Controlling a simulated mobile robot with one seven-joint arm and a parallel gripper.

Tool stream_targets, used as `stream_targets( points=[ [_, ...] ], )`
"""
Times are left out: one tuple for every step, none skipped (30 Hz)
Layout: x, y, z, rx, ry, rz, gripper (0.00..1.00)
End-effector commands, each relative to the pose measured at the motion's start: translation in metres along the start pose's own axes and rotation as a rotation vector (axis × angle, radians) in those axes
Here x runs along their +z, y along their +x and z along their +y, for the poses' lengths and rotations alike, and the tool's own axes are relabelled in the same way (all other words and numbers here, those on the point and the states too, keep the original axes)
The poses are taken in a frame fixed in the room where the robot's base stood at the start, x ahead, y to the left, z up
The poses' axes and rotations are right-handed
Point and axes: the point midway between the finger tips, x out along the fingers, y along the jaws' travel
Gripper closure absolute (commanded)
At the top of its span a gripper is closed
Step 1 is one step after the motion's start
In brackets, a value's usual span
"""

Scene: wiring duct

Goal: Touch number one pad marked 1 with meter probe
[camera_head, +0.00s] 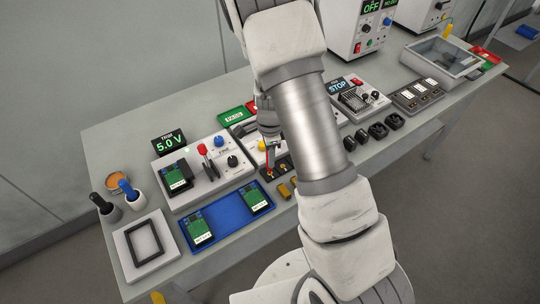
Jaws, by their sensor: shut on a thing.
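My gripper (267,140) hangs over the middle of the table, partly hidden by my own arm. It is shut on a thin red meter probe (268,156), which points down. The probe's lower end is at or just above a dark block with small pads (283,167) near the front of the table. I cannot tell whether the tip touches a pad. The pad numbers are too small to read, so I cannot pick out the pad marked 1.
A 5.0 V display (169,141) and a grey panel with knobs (207,180) stand left of the gripper. A blue tray (226,215) holds two modules. Small yellow parts (285,191) lie in front of the pad block. Black connectors (378,131) sit to the right.

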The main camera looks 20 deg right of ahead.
Motion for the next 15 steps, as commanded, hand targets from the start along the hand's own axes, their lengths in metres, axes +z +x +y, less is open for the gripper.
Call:
stream_targets(
  points=[
    [0.0,-0.002,0.0,0.0,0.0,0.0,1.0],
    [0.0,-0.004,0.0,0.0,0.0,0.0,1.0],
    [0.0,-0.006,0.0,-0.001,0.0,0.0,1.0],
    [0.0,-0.009,0.0,-0.001,0.0,0.0,1.0],
    [0.0,-0.012,0.0,-0.001,0.0,0.0,1.0],
    [0.0,-0.016,0.0,-0.001,0.0,0.0,1.0],
    [0.0,-0.019,0.0,-0.001,0.0,0.0,1.0],
    [0.0,-0.023,0.0,-0.001,0.0,0.0,1.0],
    [0.0,-0.027,0.0,-0.001,0.0,0.0,1.0],
    [0.0,-0.03,0.0,-0.001,0.0,0.0,1.0],
    [0.0,-0.033,0.0,-0.001,0.0,0.0,1.0],
    [0.0,-0.037,0.0,-0.001,0.001,0.0,1.0],
    [0.0,-0.04,0.0,0.0,0.001,0.0,1.0],
    [0.0,-0.043,0.0,0.0,0.001,0.0,1.0],
    [0.0,-0.047,0.0,0.0,0.0,0.0,1.0]
  ],
)
